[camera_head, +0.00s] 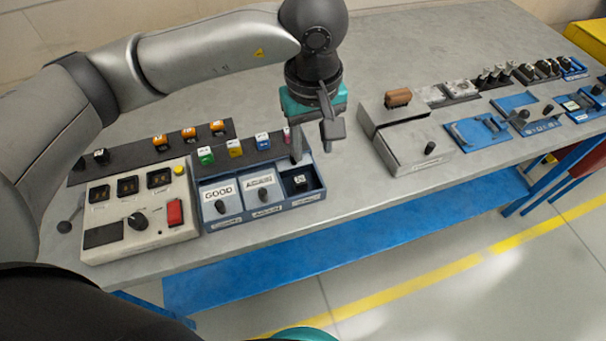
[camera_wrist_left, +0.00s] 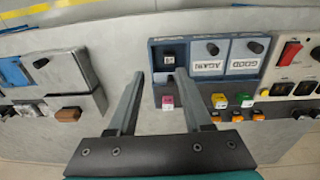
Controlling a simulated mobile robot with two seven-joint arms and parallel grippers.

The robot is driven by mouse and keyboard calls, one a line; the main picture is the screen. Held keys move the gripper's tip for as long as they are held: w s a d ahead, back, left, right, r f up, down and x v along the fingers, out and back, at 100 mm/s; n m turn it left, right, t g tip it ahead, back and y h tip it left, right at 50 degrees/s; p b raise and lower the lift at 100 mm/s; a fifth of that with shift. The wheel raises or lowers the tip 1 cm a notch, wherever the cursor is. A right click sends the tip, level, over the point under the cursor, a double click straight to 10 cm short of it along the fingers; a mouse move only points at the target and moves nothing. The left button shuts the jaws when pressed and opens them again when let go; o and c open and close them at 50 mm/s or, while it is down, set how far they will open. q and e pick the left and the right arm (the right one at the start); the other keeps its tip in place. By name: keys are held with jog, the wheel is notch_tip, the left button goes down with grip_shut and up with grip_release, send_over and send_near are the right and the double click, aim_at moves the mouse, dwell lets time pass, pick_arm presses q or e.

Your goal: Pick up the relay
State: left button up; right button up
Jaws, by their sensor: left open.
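My left gripper (camera_head: 313,146) is open and empty above the back edge of the blue three-bay tray (camera_head: 262,209). A small black block with a white marked top (camera_head: 300,181), relay-like, sits in the tray's right, open bay. In the left wrist view this block (camera_wrist_left: 169,58) shows just beyond the fingertips (camera_wrist_left: 158,74). A pink block (camera_wrist_left: 168,102) shows between the open fingers there; in the head view it is mostly hidden behind a finger. I cannot tell which block is the task's relay. My right gripper is not in view.
Green (camera_head: 205,156), yellow (camera_head: 235,148) and blue (camera_head: 263,141) blocks stand behind the tray, with several orange ones on a dark strip. The tray's other bays have GOOD and AGAIN lids. A control box (camera_head: 138,216) stands left; a grey fixture (camera_head: 412,150) stands right.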

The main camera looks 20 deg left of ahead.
aim_at(300, 179)
pick_arm(q)
jog(key=shift+y, duration=0.4)
jog(key=a+f, duration=0.1)
jog(key=f, duration=0.4)
jog(key=w+a+f, duration=0.1)
jog(key=f, duration=0.3)
jog(key=w+a+f+b, duration=0.1)
jog(key=f, duration=0.4)
jog(key=shift+f, duration=0.35)
jog(key=shift+d, duration=0.1)
grip_shut()
